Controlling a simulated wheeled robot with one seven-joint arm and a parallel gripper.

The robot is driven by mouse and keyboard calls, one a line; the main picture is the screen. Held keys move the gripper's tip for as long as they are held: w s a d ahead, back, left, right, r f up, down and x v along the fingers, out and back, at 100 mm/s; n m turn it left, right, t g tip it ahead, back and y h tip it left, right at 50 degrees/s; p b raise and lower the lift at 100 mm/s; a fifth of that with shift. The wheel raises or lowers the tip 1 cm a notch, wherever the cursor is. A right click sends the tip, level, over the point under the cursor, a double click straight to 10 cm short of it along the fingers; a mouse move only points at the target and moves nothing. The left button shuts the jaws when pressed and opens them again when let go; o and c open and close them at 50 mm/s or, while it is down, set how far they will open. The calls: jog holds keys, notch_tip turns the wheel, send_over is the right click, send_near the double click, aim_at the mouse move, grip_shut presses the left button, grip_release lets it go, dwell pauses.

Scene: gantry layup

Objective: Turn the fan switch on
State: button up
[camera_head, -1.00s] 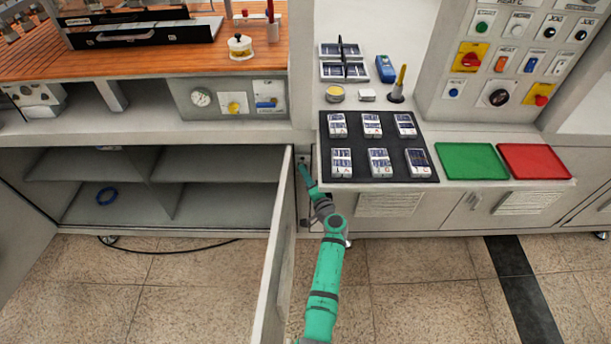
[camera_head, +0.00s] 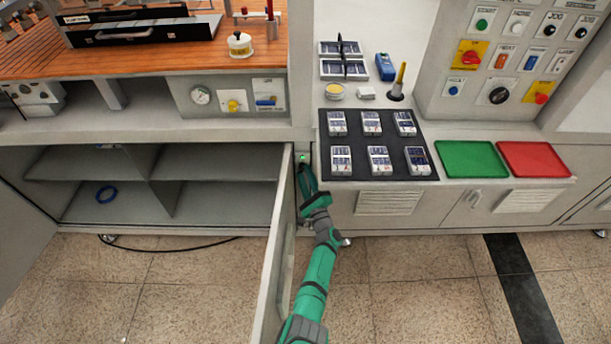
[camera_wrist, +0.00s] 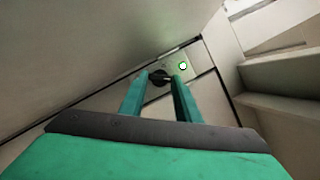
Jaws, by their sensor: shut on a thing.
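The fan switch shows in the wrist view as a dark round knob (camera_wrist: 159,77) on a small pale plate. My gripper (camera_wrist: 167,78) has its two green fingers around the knob, one on each side, and is shut on it. A small green lamp (camera_wrist: 183,66) glows on the plate beside the knob. In the head view my gripper (camera_head: 303,168) reaches the narrow panel between the open cabinet and the bench. The lit green lamp (camera_head: 303,157) shows just above the fingertips. The knob is hidden there by my gripper.
An open cabinet door (camera_head: 276,245) stands close to the left of my arm. The black mat (camera_head: 378,146) with several labelled blocks lies on the bench to the right. Green (camera_head: 471,159) and red (camera_head: 533,159) trays lie further right.

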jog(key=shift+a+f+m+t+h, duration=0.1)
jog(key=shift+m+t+h, duration=0.4)
jog(key=shift+m, duration=0.7)
jog(key=o, duration=1)
jog(key=shift+o, duration=0.2)
jog(key=v, duration=1)
jog(key=shift+s, duration=0.4)
jog(key=shift+f, duration=0.2)
